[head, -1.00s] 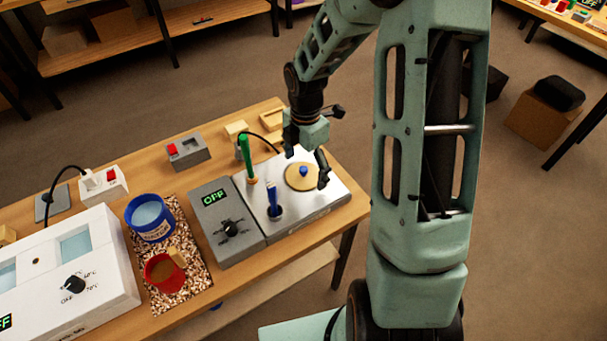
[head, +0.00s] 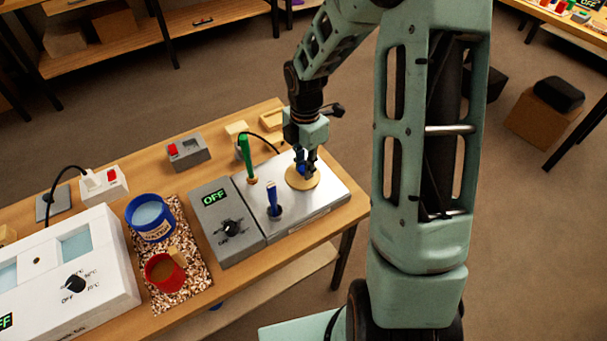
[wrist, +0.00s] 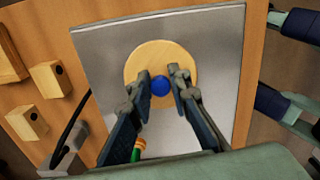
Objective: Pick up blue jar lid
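The lid (head: 303,179) is a round, light wooden disc with a blue knob, lying flat on the metal plate. In the wrist view the disc (wrist: 137,68) shows with its blue knob (wrist: 161,86) near the middle. My gripper (head: 305,167) is over the lid, pointing down. In the wrist view my gripper (wrist: 158,80) has one finger on each side of the knob, partly closed, with a small gap visible at the left finger. The right finger is very near the knob; contact there is unclear. The blue jar (head: 150,218) stands open on the left.
A grey control box (head: 226,222) reads OFF. A red jar (head: 164,272) stands by the blue jar. Small wooden blocks (head: 271,119) lie behind the plate.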

